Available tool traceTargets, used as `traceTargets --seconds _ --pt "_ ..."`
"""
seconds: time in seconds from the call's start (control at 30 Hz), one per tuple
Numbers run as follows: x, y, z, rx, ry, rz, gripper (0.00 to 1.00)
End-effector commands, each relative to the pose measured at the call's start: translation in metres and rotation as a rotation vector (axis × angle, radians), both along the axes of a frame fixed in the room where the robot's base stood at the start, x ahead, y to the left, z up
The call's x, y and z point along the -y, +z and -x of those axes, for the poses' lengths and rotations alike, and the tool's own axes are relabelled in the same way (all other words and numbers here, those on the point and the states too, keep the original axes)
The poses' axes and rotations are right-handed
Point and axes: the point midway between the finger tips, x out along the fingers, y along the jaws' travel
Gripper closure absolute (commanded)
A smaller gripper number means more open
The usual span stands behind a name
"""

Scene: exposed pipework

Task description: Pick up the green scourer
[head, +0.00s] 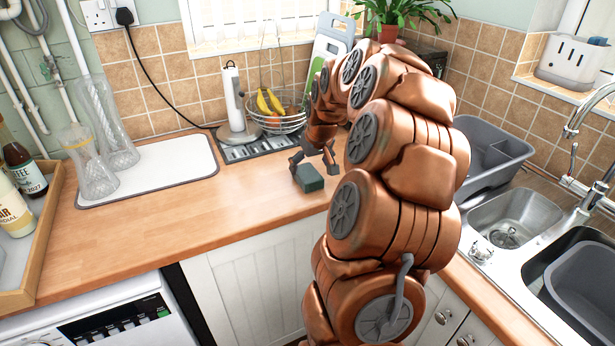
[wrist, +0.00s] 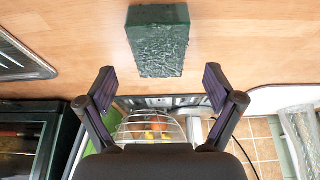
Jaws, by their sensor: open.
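The green scourer (head: 308,178) is a dark green block lying on the wooden worktop, near its front edge. In the wrist view the scourer (wrist: 158,42) is at the top middle, with a rough textured face. My gripper (head: 314,160) is just behind and above the scourer in the head view. In the wrist view my gripper (wrist: 158,85) has its two fingers spread wide, with nothing between them. The scourer lies beyond the fingertips, in line with the gap. I cannot tell the exact height of the fingers above the worktop.
Behind stand a wire fruit basket (head: 282,122), a kitchen roll holder (head: 236,110) and a dark grey rack (head: 240,150). A grey washing-up bowl (head: 490,150) and the sink (head: 515,215) are to the right. A white mat (head: 160,168) with glassware lies left. The worktop left of the scourer is clear.

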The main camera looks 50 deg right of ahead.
Motion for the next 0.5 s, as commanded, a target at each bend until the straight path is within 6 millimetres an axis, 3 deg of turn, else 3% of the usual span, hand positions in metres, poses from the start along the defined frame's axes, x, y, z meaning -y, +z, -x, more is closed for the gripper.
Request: traceTargets --seconds 0.3,0.5 --pt "0.004 -0.034 -0.012 -0.006 0.001 -0.004 0.08" --pt "0.006 -0.042 -0.015 -0.003 0.0 -0.002 0.08"
